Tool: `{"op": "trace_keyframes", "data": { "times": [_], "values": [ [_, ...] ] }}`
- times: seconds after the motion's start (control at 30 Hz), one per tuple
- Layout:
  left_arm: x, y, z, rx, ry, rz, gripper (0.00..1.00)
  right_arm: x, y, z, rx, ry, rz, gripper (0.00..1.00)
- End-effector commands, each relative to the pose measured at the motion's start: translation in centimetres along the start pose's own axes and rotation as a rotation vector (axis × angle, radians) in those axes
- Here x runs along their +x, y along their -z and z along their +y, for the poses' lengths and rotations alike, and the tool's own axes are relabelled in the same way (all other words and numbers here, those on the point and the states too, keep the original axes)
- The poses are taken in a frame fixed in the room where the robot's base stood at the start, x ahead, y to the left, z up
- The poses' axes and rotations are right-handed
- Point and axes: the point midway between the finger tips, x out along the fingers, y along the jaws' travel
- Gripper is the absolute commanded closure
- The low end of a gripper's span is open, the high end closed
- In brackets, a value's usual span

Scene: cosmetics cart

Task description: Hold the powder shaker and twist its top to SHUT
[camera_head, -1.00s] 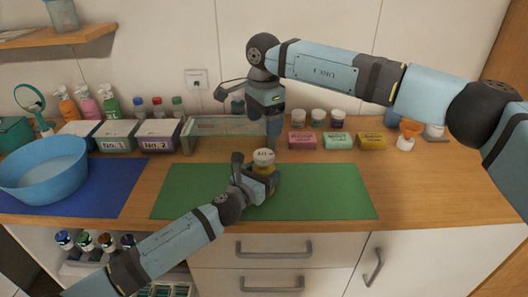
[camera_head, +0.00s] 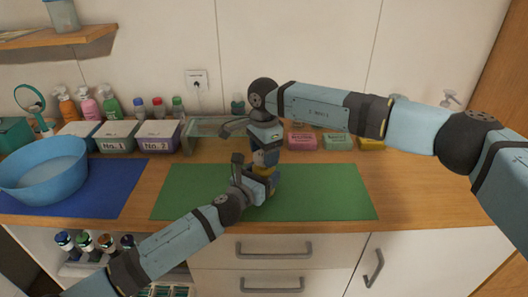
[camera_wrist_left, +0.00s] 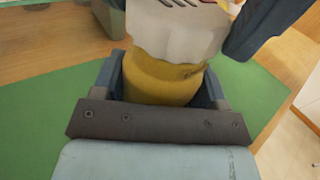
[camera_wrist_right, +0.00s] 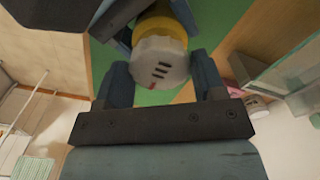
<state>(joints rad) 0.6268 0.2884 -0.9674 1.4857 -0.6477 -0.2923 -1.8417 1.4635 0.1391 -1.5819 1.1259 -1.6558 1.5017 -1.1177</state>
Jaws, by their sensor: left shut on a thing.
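The powder shaker has a yellow body (camera_wrist_left: 165,78) and a scalloped white top (camera_wrist_right: 160,62) with dark slots and a small red mark. It stands upright over the green mat (camera_head: 330,190). My left gripper (camera_head: 262,182) is shut on the yellow body from the front. My right gripper (camera_head: 266,158) points down from above, with its fingers on either side of the white top in the right wrist view (camera_wrist_right: 162,80). Its fingers look open; contact with the top cannot be told. In the head view the right gripper hides most of the top.
A blue basin (camera_head: 45,170) stands on a blue mat at the left. Labelled boxes (camera_head: 158,136) and a glass container (camera_head: 205,128) stand behind the green mat. Coloured soap packs (camera_head: 338,142) are at the back right. The right part of the green mat is clear.

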Motion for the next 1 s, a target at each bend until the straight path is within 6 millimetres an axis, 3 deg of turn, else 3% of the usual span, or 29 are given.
{"op": "trace_keyframes", "data": {
  "times": [0.03,0.1,0.13,0.57,1.0],
  "values": [
    [0.00,0.01,0.00,0.000,0.000,0.000,0.58,-0.02,0.00,0.00,0.000,0.000,0.000,0.48],
    [0.00,0.01,0.00,0.000,0.000,0.000,0.58,-0.02,0.00,0.00,0.000,0.000,0.000,0.64],
    [0.00,0.01,0.00,0.000,0.000,0.000,0.58,-0.03,0.00,0.00,0.000,0.000,0.000,0.66],
    [0.00,0.01,-0.01,0.000,0.000,0.000,0.58,-0.06,-0.01,-0.01,0.088,0.000,0.000,0.66],
    [-0.01,0.03,-0.03,0.000,0.000,0.000,0.58,-0.08,-0.04,0.01,0.459,0.001,-0.001,0.66]
  ]
}}
